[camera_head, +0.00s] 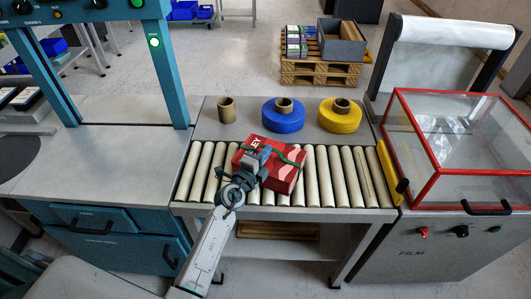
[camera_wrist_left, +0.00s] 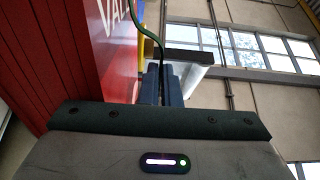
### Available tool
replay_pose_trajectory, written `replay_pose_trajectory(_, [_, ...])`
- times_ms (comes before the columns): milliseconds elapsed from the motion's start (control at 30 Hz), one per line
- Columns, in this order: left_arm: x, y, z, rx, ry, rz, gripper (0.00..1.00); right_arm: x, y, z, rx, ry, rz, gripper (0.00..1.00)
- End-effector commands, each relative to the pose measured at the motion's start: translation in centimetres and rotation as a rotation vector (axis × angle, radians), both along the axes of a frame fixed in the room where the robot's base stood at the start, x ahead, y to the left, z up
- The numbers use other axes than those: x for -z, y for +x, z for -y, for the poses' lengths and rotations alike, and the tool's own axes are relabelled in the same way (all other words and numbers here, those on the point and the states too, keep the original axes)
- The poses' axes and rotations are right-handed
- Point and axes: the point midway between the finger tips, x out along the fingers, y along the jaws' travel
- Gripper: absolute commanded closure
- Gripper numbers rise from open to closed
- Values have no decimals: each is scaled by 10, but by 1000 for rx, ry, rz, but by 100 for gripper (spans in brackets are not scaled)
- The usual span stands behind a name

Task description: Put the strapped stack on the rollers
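The strapped stack (camera_head: 284,179) is red with white lettering and a green strap (camera_head: 289,158) around it. In the head view it is over the middle of the roller bed (camera_head: 330,180), turned slightly askew. I cannot tell whether its underside touches the rollers. My left gripper (camera_head: 257,158) is at the stack's left part, over its top. In the left wrist view the stack (camera_wrist_left: 88,50) fills the left side. The strap (camera_wrist_left: 146,30) bows away from it to between the close-set blue fingers (camera_wrist_left: 162,84), which are shut on it. My right gripper is out of view.
Behind the rollers, a brown core (camera_head: 226,110), a blue tape roll (camera_head: 283,117) and a yellow tape roll (camera_head: 340,117) stand on a grey plate. A red-framed clear box (camera_head: 460,130) is to the right. A teal frame (camera_head: 168,70) is to the left. Rollers right of the stack are bare.

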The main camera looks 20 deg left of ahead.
Motion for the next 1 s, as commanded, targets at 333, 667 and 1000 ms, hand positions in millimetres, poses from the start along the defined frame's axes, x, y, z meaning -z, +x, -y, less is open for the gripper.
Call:
replay_pose_trajectory(333, [0, 0, 0, 0, 0, 0, 76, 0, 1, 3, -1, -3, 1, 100])
replay_pose_trajectory(667, [-1, -33, -7, 0, 1, -3, 76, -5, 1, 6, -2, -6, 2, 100])
replay_pose_trajectory(1000, [-1, -98, -20, 0, 1, -2, 76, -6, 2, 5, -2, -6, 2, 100])
